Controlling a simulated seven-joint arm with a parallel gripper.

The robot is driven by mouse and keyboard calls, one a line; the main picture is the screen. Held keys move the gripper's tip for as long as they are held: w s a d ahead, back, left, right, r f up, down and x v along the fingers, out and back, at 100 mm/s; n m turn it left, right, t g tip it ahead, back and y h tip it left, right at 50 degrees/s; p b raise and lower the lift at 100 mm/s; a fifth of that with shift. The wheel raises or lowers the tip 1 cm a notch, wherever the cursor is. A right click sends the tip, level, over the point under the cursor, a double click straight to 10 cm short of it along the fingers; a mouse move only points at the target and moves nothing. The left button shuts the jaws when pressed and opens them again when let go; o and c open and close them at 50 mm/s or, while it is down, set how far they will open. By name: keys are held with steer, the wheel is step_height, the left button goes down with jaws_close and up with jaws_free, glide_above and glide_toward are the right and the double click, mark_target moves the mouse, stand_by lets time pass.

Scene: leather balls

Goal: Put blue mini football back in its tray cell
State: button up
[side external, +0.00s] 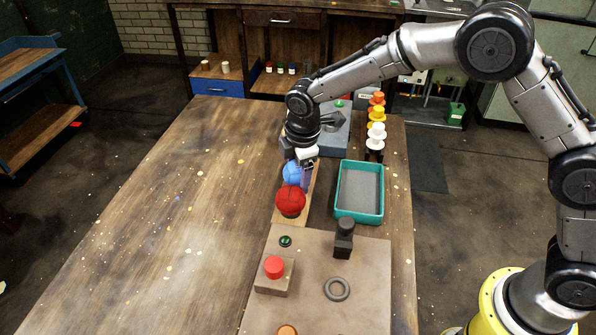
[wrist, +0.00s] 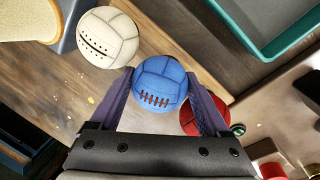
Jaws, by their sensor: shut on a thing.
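The blue mini football (side external: 293,173) is between the fingers of my gripper (side external: 299,168), which is shut on it. In the wrist view, the blue ball (wrist: 161,84) shows its red-brown lacing and sits between both fingers. The light wooden tray (side external: 310,193) lies under and around the gripper on the table. A red ball (side external: 291,200) sits at its near end, just in front of the blue one. A white ball (wrist: 107,37) lies on the other side of the blue ball. The tray cells are mostly hidden, and I cannot tell the gap under the blue ball.
A teal bin (side external: 382,205) stands right of the tray. Nearer are a board (side external: 315,270) with a red button (side external: 274,267), a black block (side external: 344,240) and a grey ring (side external: 337,289). Stacked coloured pieces (side external: 377,122) stand behind the bin. The table's left side is clear.

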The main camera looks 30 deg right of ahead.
steer(key=shift+f, duration=0.15)
steer(key=shift+f, duration=0.1)
steer(key=o, duration=1.4)
steer(key=shift+c, duration=0.2)
steer(key=r, duration=0.4)
steer(key=s+r, duration=0.1)
steer(key=r, duration=0.3)
steer(key=s+r, duration=0.1)
steer(key=r, duration=0.3)
steer(key=shift+a, duration=0.3)
steer(key=shift+s+r, duration=0.1)
steer(key=shift+r, duration=0.1)
